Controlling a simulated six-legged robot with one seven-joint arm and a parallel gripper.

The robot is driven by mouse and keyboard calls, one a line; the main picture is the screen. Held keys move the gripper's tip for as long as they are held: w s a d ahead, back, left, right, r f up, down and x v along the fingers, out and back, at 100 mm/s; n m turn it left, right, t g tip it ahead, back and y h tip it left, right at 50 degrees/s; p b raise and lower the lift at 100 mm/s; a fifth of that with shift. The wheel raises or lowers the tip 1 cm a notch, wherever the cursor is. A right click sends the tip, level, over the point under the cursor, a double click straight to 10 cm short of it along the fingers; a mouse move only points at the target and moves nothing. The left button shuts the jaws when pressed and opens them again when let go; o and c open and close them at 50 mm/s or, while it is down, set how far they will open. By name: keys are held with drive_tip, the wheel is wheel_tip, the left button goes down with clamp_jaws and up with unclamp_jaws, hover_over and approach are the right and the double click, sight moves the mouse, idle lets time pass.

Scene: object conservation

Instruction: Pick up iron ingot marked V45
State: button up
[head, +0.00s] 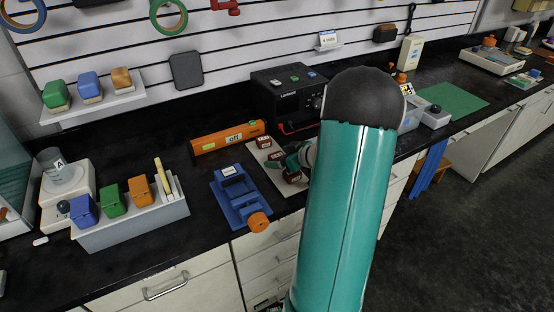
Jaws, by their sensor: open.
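Several small dark brown blocks with pale labels sit on a light board on the black bench in the head view. One block (264,142) is at the back of the board, and another block (292,177) is at its front, right by my gripper. The labels are too small to read, so I cannot tell which is the ingot marked V45. My gripper (290,164) is open, low over the board. My own teal arm hides part of it and the right side of the board. I cannot tell whether the fingers touch a block.
A blue vise (238,200) with an orange knob stands left of the board. An orange level (228,138) lies behind it, and a black power unit (287,92) stands at the back. A grey tray (135,228) holds coloured blocks at left. Bare bench shows between tray and vise.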

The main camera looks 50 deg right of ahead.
drive_tip(key=c, duration=1.3)
drive_tip(key=shift+r, duration=0.1)
